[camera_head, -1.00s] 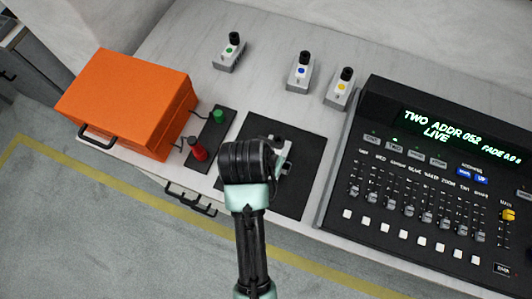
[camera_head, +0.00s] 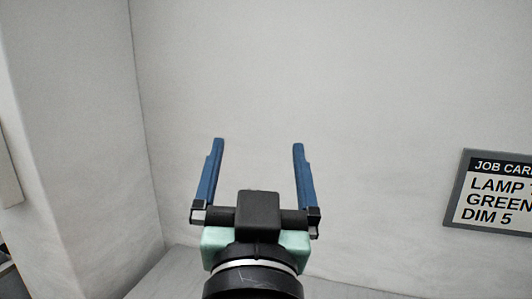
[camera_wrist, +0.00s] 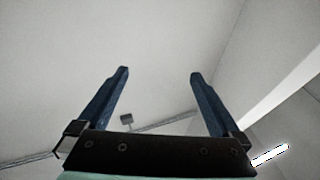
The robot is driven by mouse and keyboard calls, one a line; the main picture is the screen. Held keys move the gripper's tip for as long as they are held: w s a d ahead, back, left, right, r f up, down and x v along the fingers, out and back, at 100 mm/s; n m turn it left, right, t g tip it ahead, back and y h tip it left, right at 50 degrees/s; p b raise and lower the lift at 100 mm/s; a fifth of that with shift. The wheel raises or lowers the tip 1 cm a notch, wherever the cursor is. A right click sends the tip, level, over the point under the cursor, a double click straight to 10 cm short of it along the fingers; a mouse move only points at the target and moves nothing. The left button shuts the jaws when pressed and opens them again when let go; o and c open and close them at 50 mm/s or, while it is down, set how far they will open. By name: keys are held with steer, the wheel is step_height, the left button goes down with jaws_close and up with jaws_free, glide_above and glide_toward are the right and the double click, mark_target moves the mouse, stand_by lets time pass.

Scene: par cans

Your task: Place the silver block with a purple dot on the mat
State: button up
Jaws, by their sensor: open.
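My gripper (camera_head: 257,150) is raised in front of the pale wall in the head view, its two blue fingers wide apart and pointing up. Nothing is between the fingers. The wrist view also shows my gripper (camera_wrist: 158,78) open and empty against a pale surface. No silver block with a purple dot shows in either view now, and the mat is out of view too.
A job card (camera_head: 495,192) on the wall at the right reads in part "LAMP", "GREEN", "DIM 5"; its right side is cut off. A pale surface (camera_head: 170,275) shows low behind my arm. The wall around my gripper is bare.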

steer(key=s+d+r+n+t, duration=0.1)
steer(key=s+r+t, duration=0.4)
steer(key=s+r, duration=0.4)
step_height(320, 180, up, 5)
steer(key=shift+f+t, duration=0.15)
steer(key=shift+t, duration=0.15)
steer(key=shift+f, duration=0.15)
